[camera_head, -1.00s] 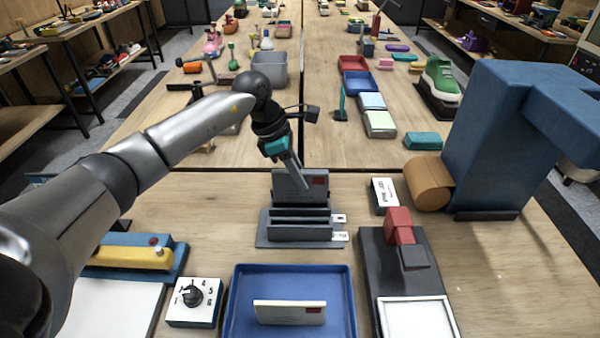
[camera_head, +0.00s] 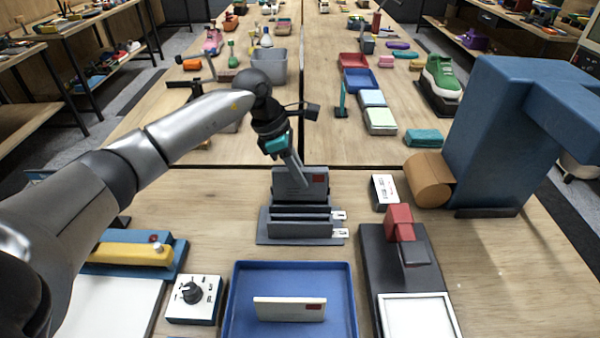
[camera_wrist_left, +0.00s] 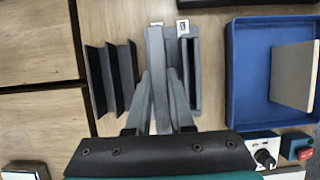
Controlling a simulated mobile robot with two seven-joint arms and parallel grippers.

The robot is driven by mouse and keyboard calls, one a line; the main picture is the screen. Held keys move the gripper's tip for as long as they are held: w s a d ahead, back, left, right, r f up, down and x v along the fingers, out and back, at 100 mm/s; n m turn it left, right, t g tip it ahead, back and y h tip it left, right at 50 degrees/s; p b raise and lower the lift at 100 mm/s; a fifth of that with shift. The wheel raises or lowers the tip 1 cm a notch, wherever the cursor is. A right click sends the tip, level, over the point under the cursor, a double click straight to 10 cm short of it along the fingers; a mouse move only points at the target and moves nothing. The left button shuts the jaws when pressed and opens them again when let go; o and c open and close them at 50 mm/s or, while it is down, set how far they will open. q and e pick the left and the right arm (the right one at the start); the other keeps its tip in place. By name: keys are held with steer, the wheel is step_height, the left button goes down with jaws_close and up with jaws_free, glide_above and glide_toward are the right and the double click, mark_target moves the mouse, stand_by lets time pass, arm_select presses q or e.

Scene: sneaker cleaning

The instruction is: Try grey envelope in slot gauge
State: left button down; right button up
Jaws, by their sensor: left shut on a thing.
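In the left wrist view the envelope (camera_wrist_left: 156,65) shows edge-on between the two fingers (camera_wrist_left: 159,95), beside the grey gauge walls (camera_wrist_left: 194,75). The gauge has upright walls and small white tags on its right side. The envelope's lower edge is hidden, so I cannot tell whether it sits in a slot. My right gripper is out of view.
A blue tray (camera_head: 240,300) in front holds a cream envelope (camera_head: 290,310). A dial box (camera_head: 193,298) stands left of it, a dark stand with a red block (camera_head: 400,222) right. A black slotted rack (camera_wrist_left: 112,75) shows in the wrist view. A large blue machine (camera_head: 490,140) is at right.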

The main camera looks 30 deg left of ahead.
mark_target(304, 198)
arm_select(q)
steer(key=shift+f+b, duration=2.1)
steer(key=shift+f, duration=0.65)
steer(key=c, duration=0.7)
jaws_free()
steer(key=shift+r, duration=0.1)
steer(key=p+v, duration=0.1)
steer(key=v, duration=1.4)
steer(key=shift+r+p, duration=0.1)
steer(key=shift+p, duration=0.3)
